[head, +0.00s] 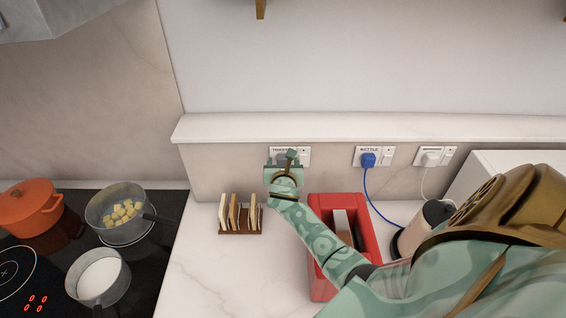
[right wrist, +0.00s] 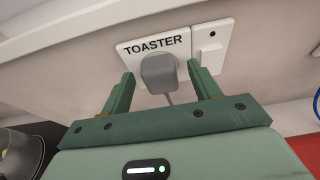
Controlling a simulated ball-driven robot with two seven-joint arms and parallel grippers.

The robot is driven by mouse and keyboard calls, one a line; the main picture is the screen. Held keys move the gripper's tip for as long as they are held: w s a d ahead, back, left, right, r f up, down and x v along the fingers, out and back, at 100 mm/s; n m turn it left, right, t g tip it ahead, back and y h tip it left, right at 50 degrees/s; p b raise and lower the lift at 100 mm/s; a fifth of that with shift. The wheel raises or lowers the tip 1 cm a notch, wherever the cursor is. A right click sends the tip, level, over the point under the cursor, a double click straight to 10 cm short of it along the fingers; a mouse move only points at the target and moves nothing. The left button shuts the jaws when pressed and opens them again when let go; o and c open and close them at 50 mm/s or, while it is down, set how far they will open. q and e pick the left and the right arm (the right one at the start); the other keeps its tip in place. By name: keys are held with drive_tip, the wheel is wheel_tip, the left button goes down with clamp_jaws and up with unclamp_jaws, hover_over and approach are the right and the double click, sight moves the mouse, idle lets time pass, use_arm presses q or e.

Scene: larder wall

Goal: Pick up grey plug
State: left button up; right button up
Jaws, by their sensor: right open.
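The grey plug (right wrist: 160,72) sits in the wall socket labelled TOASTER (right wrist: 190,45), with its grey cord hanging below it. My right gripper (right wrist: 161,84) is open in the right wrist view, one green finger on each side of the plug. I cannot tell whether the fingers touch it. In the head view my right gripper (head: 286,160) is in front of the same socket (head: 304,156) and largely hides the plug. My left gripper is not in view.
A blue plug (head: 368,159) labelled KETTLE and a white plug (head: 431,158) sit in sockets to the right. A red toaster (head: 316,283) stands below my right arm. A toast rack (head: 240,231) stands left. Pots (head: 100,275) are on the hob.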

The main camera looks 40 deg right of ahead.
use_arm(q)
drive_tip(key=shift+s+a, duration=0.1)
use_arm(e)
drive_tip(key=shift+s+a, duration=0.1)
drive_tip(key=shift+r, duration=0.1)
drive_tip(key=c, duration=1.2)
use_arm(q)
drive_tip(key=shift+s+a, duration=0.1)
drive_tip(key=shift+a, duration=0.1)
